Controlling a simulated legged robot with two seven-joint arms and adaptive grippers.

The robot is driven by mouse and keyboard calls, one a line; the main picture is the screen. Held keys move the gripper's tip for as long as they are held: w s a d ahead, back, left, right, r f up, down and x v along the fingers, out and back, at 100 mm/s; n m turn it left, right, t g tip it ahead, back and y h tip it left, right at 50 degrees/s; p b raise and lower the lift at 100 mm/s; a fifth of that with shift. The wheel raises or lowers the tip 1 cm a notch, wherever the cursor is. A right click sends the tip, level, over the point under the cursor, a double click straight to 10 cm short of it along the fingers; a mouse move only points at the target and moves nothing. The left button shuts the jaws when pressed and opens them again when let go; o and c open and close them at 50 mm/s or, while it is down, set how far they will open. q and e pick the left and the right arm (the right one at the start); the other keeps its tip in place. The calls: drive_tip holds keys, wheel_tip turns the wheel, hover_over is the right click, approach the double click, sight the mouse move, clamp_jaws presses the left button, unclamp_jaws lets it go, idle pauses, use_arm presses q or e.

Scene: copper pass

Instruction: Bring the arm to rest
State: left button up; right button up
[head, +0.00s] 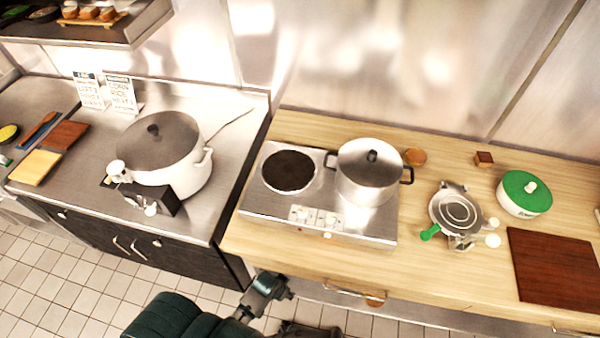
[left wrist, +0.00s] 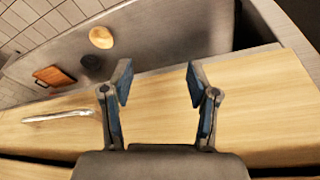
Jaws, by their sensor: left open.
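My left gripper (left wrist: 157,84) is open in the left wrist view, its two fingers wide apart. Nothing is between them. Light wood surface (left wrist: 160,110) lies behind the fingers. In the head view my dark arm (head: 262,295) is low in the picture, in front of the wooden counter's front edge. The gripper's jaws cannot be made out there. My right gripper is not seen in either view.
A steel two-burner hob (head: 290,222) with a lidded pot (head: 365,190) stands on the wooden counter (head: 440,285). Right of it are a metal appliance (head: 457,212), a green-lidded pot (head: 525,195) and a brown board (head: 555,265). A large white cooker (head: 165,160) stands left.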

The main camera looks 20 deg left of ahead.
use_arm(q)
drive_tip(key=shift+d, duration=0.15)
drive_tip(key=s+a+f+b, duration=0.1)
drive_tip(key=s+f, duration=0.2)
drive_tip(key=f, duration=0.4)
drive_tip(key=s+a+f+g+b, duration=0.1)
drive_tip(key=s+f, duration=0.2)
drive_tip(key=f, duration=0.4)
drive_tip(key=s+a+f+b, duration=0.1)
drive_tip(key=s+f, duration=0.2)
drive_tip(key=f, duration=0.4)
drive_tip(key=s+a+f, duration=0.1)
drive_tip(key=s+f, duration=0.4)
drive_tip(key=s, duration=0.2)
drive_tip(key=s+a+f+g+y+b, duration=0.1)
drive_tip(key=s+a+f, duration=0.1)
drive_tip(key=s+f, duration=0.4)
drive_tip(key=s, duration=0.2)
drive_tip(key=shift+s+f+n, duration=0.25)
drive_tip(key=shift+s+n, duration=0.05)
